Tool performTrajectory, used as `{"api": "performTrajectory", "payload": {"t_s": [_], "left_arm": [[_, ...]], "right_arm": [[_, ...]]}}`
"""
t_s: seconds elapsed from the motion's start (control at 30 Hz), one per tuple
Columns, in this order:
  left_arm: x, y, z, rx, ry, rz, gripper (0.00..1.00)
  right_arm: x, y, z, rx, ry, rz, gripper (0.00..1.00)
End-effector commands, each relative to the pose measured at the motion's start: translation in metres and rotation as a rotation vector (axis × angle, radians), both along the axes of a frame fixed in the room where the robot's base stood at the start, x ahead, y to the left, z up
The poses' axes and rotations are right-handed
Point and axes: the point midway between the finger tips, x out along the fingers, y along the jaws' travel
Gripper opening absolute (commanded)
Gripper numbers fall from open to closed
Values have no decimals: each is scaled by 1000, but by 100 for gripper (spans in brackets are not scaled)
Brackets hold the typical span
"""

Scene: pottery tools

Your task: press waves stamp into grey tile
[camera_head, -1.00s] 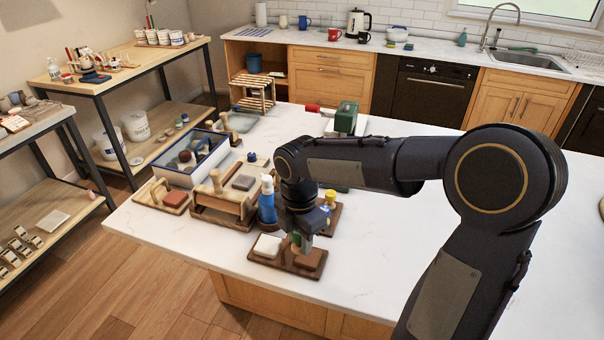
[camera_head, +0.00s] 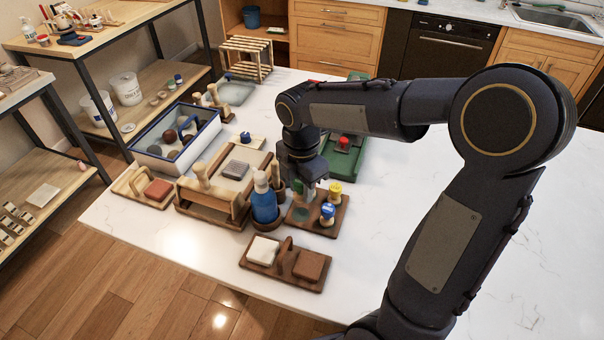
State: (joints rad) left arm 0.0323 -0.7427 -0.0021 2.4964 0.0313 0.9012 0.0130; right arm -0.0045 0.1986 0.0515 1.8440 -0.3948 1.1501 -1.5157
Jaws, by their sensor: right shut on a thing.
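My right gripper (camera_head: 306,192) points down over the back of the stand and is shut on a small green-handled stamp (camera_head: 298,187), mostly hidden by the fingers. I cannot make out the wave pattern on any stamp. The gripper is clear of the grey tile. My left gripper is not in view.
In front is a tray (camera_head: 269,279) with white and terracotta tiles. A terracotta tile (camera_head: 158,189), a blue-rimmed box (camera_head: 150,156) and a green case (camera_head: 345,165) stand around. The counter's right side is mostly clear.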

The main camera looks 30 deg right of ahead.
Motion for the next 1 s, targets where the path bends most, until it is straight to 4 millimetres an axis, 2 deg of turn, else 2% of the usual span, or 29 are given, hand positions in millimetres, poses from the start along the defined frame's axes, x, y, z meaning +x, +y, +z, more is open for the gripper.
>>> {"api": "performTrajectory", "payload": {"t_s": [0.27, 0.8, 1.0], "left_arm": [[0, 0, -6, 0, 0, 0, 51], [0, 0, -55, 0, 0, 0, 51], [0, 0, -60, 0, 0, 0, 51]], "right_arm": [[0, 0, -6, 0, 0, 0, 7], [0, 0, -59, 0, 0, 0, 7], [0, 0, -65, 0, -1, 0, 7]]}}
